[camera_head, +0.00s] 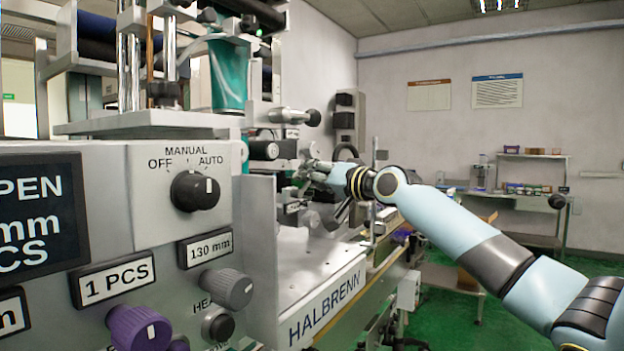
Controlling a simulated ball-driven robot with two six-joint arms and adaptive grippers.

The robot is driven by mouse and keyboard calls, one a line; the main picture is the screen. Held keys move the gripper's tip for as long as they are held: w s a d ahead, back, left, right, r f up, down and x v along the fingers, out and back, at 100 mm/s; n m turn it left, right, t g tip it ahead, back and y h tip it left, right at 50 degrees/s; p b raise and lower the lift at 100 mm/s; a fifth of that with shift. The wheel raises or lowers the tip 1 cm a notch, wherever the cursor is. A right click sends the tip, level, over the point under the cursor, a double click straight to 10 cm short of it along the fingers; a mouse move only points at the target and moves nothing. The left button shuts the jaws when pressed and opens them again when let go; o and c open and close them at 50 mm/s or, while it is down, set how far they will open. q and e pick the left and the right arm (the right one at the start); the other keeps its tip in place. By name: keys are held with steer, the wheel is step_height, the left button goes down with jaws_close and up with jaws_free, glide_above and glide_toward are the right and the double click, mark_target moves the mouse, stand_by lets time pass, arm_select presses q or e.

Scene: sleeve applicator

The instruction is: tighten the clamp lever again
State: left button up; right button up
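My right arm reaches in from the right, and its gripper (308,172) is at the sleeve applicator's head, left of the wrist. The fingers are small and overlap grey machine parts, so I cannot tell if they are open, shut or touching anything. A silver lever-like part with a black ball end (313,117) sticks out just above the gripper. A dark, slanted handle (342,213) shows just below the wrist. I cannot tell which of these is the clamp lever. My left gripper is not in view.
The control panel with its mode knob (195,191) and purple knob (140,328) fills the near left. A machine bed marked HALBRENN (326,304) extends beneath the gripper. A shelf table (530,200) stands by the back wall. The green floor (455,325) is open at right.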

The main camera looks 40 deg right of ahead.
jaws_close()
steer(key=m+p, duration=0.1)
steer(key=f+m+p, duration=0.1)
steer(key=p, duration=0.1)
steer(key=shift+w+d+m+g, duration=0.15)
steer(key=shift+d+m+g, duration=0.15)
steer(key=shift+m+g, duration=0.1)
steer(key=m+p, duration=0.1)
steer(key=f+m+p, duration=0.1)
steer(key=shift+w+d+f+m+g, duration=0.1)
steer(key=shift+d+f+m+g, duration=0.1)
steer(key=shift+m+g, duration=0.1)
steer(key=shift+f+m+p, duration=0.5)
steer(key=shift+m+p, duration=0.05)
steer(key=shift+m, duration=0.25)
steer(key=shift+f, duration=0.1)
steer(key=shift+c, duration=0.3)
jaws_free()
steer(key=shift+o, duration=0.5)
steer(key=shift+d, duration=0.1)
